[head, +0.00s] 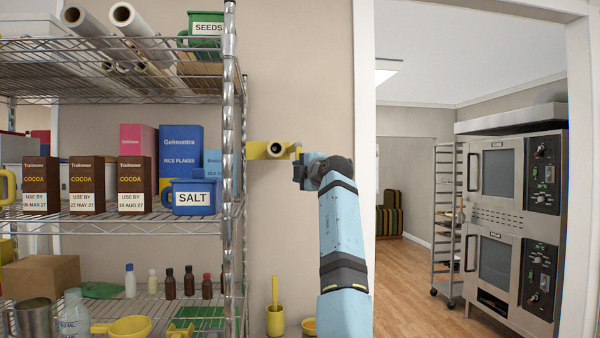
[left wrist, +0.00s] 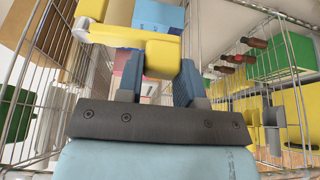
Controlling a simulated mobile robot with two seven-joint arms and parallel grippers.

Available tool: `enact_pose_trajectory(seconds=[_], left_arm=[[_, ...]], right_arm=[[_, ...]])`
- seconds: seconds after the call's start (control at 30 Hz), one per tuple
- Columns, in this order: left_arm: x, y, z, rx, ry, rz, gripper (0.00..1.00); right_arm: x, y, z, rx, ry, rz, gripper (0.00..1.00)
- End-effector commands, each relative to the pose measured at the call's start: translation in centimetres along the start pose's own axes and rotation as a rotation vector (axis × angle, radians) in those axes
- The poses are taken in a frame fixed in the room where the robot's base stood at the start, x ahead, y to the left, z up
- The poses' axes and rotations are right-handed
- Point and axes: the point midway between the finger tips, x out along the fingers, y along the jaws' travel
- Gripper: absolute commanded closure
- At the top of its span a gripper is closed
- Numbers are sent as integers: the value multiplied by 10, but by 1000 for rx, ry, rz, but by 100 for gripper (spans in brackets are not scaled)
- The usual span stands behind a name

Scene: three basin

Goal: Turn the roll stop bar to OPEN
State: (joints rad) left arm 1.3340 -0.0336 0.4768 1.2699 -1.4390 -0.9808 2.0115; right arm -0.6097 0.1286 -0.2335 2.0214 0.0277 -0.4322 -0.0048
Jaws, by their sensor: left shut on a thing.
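The yellow roll stop bar (head: 258,151) sits beside the shelf's right post in the head view, in front of the beige wall. A round hub shows on its right part. In the left wrist view the yellow bar (left wrist: 115,35) runs across the top, with a yellow block (left wrist: 162,58) at its right end. My left gripper (left wrist: 158,82) is shut on that yellow end, one finger on each side. In the head view my left gripper (head: 299,172) is at the bar's right end, its fingers mostly hidden. No OPEN mark is readable. My right gripper is not in view.
A wire shelf (head: 150,226) with cocoa boxes (head: 82,186), a blue salt tub (head: 194,198) and paper rolls (head: 135,28) stands left. A doorway on the right leads to an oven (head: 510,215) and a rack (head: 446,220). Wood floor beyond it is clear.

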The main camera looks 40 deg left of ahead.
Motion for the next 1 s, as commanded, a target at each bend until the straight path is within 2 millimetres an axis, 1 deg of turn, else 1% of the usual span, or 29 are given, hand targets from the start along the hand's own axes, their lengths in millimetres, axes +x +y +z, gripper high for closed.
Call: enact_pose_trajectory(seconds=[0.03, 0.07, 0.1, 0.17, 0.2, 0.47, 0.57, 0.67, 0.83, 1.0], left_arm=[[0, 5, -1, -6, -2, 7, 100], [0, 5, -1, -6, -2, 7, 100], [0, 5, -1, -6, -2, 7, 57], [0, 4, -1, -5, -2, 6, 43], [0, 4, -1, -5, -2, 5, 40], [-1, 2, 0, -2, -1, 3, 40], [-7, 1, 0, -2, -2, 3, 40], [-21, 0, 1, -2, -3, 4, 40], [-60, -1, 1, -3, -5, 4, 40], [-97, 0, 0, -3, -3, 3, 40]], right_arm=[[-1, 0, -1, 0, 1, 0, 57], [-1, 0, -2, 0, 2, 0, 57], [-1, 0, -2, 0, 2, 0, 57], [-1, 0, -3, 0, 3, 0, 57], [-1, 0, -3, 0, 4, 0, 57], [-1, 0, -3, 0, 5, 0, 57], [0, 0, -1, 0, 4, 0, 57], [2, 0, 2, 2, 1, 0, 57], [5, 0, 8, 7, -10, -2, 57], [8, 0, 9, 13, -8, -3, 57]])
